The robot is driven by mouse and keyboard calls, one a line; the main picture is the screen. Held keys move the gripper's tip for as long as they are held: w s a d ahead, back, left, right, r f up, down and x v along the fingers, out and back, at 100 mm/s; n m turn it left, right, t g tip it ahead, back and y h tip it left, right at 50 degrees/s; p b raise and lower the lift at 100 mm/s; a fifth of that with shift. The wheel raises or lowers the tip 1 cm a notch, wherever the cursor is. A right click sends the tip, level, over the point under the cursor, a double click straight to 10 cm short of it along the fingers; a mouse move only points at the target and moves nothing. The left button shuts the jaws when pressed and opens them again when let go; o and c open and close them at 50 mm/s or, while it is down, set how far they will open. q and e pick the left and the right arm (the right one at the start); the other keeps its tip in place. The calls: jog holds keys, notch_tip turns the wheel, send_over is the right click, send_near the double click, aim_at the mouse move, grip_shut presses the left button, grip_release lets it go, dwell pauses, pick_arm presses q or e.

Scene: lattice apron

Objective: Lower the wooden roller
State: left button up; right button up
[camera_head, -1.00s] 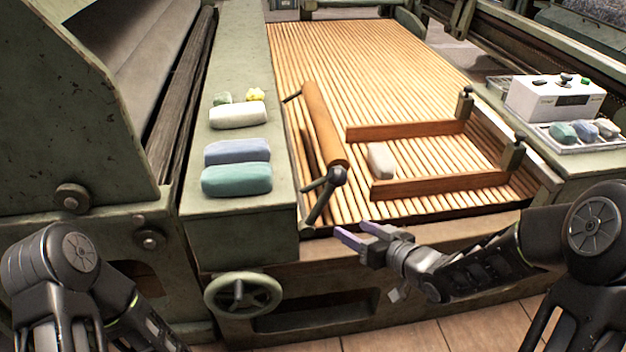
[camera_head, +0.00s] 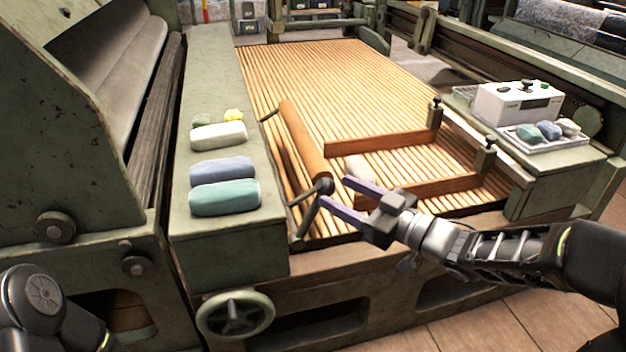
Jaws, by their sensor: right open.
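The wooden roller (camera_head: 302,137) is a brown cylinder raised over the slatted lattice apron (camera_head: 318,72), near its left side. A dark lever with a round knob (camera_head: 324,187) stands at the roller's near end, tilted up from the frame. My right gripper (camera_head: 334,194) is open and empty, with its purple-lined fingers pointing left at the lever's knob. One finger passes above the knob and one below it in the picture; I cannot tell whether they touch it. My left arm (camera_head: 45,305) shows at the lower left, and its gripper is out of view.
Wooden guide rails (camera_head: 380,143) stand on the slats, with a pale block (camera_head: 358,168) partly behind my right gripper. Several fibre blocks (camera_head: 224,197) lie on the green ledge at left. A white control box (camera_head: 517,103) and a tray (camera_head: 541,146) of tufts are at right. A handwheel (camera_head: 235,315) is below.

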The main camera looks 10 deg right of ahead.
aim_at(318, 182)
jog(key=b+x, duration=0.1)
jog(key=x, duration=0.5)
jog(key=shift+w+a+f+b, duration=0.1)
jog(key=shift+w+a+b, duration=0.1)
jog(key=shift+w+b, duration=0.1)
jog(key=shift+w+a, duration=0.3)
jog(key=shift+w, duration=0.05)
grip_shut()
dwell(0.4)
